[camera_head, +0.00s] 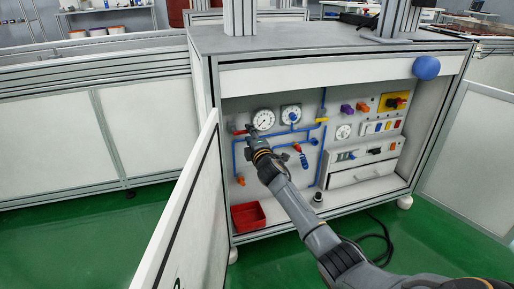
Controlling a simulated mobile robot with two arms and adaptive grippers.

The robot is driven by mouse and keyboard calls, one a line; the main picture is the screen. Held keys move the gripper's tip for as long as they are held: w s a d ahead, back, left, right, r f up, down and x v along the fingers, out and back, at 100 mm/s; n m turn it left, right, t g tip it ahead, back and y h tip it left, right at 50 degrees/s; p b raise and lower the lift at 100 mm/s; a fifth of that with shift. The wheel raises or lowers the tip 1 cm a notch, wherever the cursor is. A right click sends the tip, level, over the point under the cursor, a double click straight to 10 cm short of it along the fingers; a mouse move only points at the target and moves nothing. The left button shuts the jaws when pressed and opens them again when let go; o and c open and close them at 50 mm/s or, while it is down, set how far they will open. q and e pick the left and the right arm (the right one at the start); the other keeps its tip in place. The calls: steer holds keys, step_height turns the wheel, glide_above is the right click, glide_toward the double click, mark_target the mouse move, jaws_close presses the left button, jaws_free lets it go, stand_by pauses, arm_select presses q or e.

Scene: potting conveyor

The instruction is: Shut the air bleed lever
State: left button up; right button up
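A cabinet panel (275,180) carries blue air pipes and several small coloured levers. A red lever (239,132) is at the left end of the upper pipe. Another red lever (297,149) sits lower right, above a blue part. A yellow lever (321,120) is at the right of the upper pipe, and an orange one (240,181) is at the lower left. No label shows which is the air bleed lever. My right gripper (251,131) is at the upper-left red lever, below the left gauge. Its fingers are too small to read, and contact is unclear. My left gripper is out of view.
The white cabinet door (192,215) stands open on the left. Two gauges (263,120) are above the pipes. Coloured knobs and a yellow switch plate (384,103) are on the right. A red bin (248,217) sits on the cabinet floor.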

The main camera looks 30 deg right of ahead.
steer(key=v, duration=0.9)
steer(key=shift+s, duration=0.15)
